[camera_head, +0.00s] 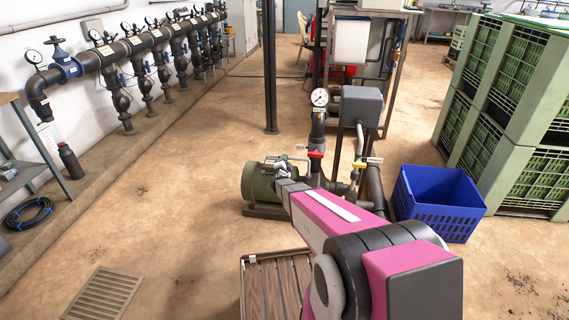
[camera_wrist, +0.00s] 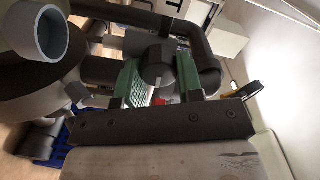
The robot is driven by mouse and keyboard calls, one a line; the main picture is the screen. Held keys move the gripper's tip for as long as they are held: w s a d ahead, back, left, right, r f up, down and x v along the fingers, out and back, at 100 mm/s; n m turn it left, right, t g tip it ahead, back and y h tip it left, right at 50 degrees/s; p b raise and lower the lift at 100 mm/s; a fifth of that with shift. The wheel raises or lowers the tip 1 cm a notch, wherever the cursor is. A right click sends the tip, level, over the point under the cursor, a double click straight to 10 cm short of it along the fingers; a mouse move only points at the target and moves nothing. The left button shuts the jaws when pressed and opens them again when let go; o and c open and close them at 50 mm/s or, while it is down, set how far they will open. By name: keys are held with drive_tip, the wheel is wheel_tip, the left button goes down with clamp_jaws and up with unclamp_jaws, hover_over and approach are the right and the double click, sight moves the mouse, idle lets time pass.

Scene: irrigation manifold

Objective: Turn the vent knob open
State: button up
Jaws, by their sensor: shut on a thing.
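In the wrist view a dark round knob (camera_wrist: 155,72), which I take to be the vent knob, sits between the two green-padded fingers of my gripper (camera_wrist: 157,66). The fingers are shut on it, one on each side. Dark grey pipework runs right behind the knob. In the head view my gripper (camera_head: 283,171) is small and reaches the pump pipework beside the green motor (camera_head: 260,184). The knob cannot be made out there. How far the knob is turned cannot be told.
A pipe with a pressure gauge (camera_head: 320,97) and a red valve handle (camera_head: 316,155) stands just beyond my arm. A yellow handle (camera_head: 357,165) is to its right. A blue crate (camera_head: 440,212) stands further right. The floor on the left is open around a drain grate (camera_head: 103,294).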

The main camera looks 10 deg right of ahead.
drive_tip(key=shift+m, duration=0.5)
drive_tip(key=shift+f, duration=0.1)
drive_tip(key=o, duration=0.9)
drive_tip(key=shift+s, duration=0.15)
drive_tip(key=v, duration=1)
drive_tip(key=shift+s+a, duration=0.15)
drive_tip(key=shift+s, duration=0.15)
